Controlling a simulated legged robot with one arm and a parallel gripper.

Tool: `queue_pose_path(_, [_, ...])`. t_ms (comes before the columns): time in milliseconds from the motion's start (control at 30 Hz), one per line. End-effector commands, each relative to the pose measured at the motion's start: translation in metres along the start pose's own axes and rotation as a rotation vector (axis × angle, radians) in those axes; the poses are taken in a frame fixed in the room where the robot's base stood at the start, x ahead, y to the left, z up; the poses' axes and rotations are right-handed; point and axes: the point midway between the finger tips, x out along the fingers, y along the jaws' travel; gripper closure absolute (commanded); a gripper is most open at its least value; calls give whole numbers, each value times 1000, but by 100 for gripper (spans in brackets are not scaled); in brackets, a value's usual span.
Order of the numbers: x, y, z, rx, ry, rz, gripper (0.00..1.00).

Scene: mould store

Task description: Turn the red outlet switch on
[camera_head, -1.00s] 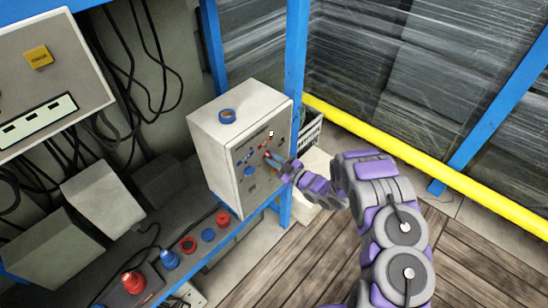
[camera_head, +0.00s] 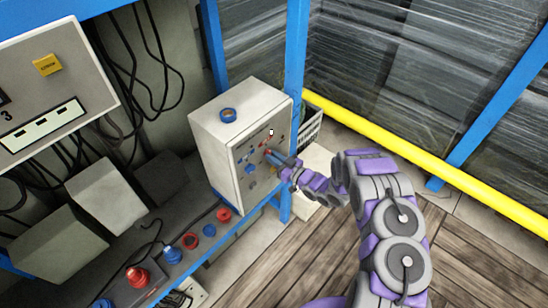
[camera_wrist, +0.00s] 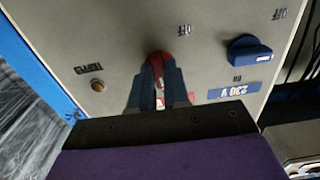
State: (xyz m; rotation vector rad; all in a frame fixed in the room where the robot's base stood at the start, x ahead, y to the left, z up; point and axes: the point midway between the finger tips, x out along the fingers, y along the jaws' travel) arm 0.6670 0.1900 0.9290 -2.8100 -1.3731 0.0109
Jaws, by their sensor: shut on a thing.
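The red outlet switch (camera_wrist: 158,57) is on the front panel of a grey control box (camera_head: 226,152). In the wrist view my gripper (camera_wrist: 158,80) has its two dark fingers on either side of the red knob, shut on it. Only the knob's top and a strip between the fingers show. A blue switch (camera_wrist: 249,54) sits to its right, with a blue 230 V label (camera_wrist: 234,90) below it. In the head view my gripper (camera_head: 272,157) reaches the box's panel from the right, and the red switch is mostly hidden there.
A blue ring-shaped part (camera_head: 228,115) is on top of the box. Red and blue sockets (camera_head: 190,240) line the shelf at lower left. Blue posts (camera_head: 296,50) and a yellow rail (camera_head: 400,155) stand behind. The wooden floor (camera_head: 300,250) is clear.

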Motion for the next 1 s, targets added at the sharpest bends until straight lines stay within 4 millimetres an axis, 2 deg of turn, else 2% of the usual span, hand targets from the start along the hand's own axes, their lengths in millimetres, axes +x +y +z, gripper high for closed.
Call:
queue_pose_path(267, [-1,0,2,4,-5,1,100])
queue_pose_path(300, [-1,0,2,4,-5,1,81])
queue_pose_path(533, [-1,-1,1,1,-2,1,59])
queue_pose_path(833, [-3,0,0,-1,-1,1,58])
queue_pose_path(1000, [-23,1,0,0,-3,4,58])
